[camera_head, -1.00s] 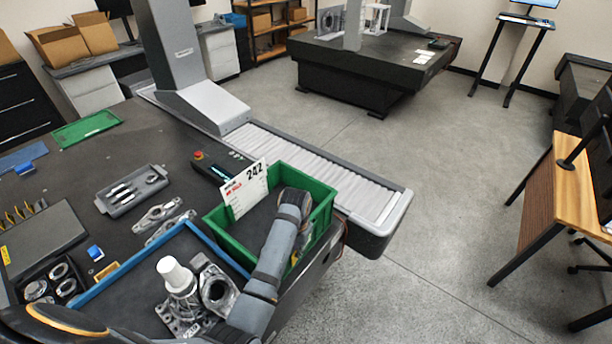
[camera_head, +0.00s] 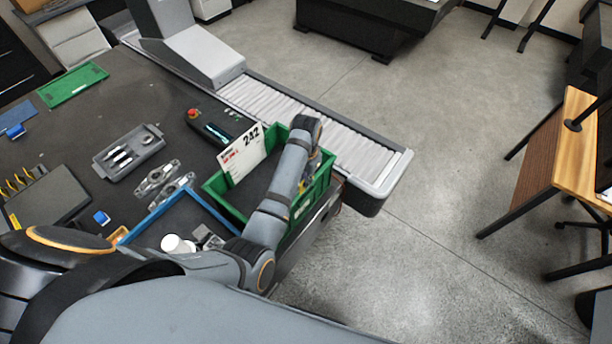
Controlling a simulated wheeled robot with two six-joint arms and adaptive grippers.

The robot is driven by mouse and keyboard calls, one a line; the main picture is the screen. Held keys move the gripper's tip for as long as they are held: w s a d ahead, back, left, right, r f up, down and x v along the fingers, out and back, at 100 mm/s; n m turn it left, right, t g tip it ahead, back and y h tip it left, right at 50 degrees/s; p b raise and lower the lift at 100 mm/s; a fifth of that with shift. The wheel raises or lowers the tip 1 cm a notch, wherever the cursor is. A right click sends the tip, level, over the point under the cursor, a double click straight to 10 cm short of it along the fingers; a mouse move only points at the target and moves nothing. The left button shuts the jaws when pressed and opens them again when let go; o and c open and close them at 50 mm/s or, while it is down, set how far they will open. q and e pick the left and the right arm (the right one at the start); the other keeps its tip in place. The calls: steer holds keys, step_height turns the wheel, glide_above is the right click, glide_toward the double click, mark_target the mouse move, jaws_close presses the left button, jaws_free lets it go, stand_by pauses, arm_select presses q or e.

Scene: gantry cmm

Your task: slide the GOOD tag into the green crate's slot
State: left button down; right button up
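The green crate (camera_head: 237,209) stands at the near right edge of the dark table. A white card (camera_head: 241,156) with "242" and smaller red print stands upright at its back left wall; I cannot read whether it is the GOOD tag. My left arm reaches across the crate, its wrist over the crate's right side. My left gripper (camera_head: 305,183) is mostly hidden behind its own forearm, low by the crate's right side. I cannot see its fingertips or whether it holds anything. The crate's slot cannot be made out. My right gripper is not in view.
A blue-edged tray (camera_head: 166,207) with metal parts lies left of the crate, partly covered by my arm. A roller conveyor (camera_head: 320,127) runs behind it. A control box (camera_head: 215,130) with a red button, a grey tool tray (camera_head: 128,152) and a green panel (camera_head: 73,84) lie farther back.

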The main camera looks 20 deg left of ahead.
arm_select(q)
steer(key=shift+s, duration=0.15)
steer(key=shift+f, duration=0.5)
steer(key=shift+s+f, duration=0.1)
steer(key=shift+f, duration=0.3)
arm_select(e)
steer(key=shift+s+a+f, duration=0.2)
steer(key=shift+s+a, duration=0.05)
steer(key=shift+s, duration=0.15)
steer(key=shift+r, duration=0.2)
arm_select(q)
steer(key=shift+f, duration=0.15)
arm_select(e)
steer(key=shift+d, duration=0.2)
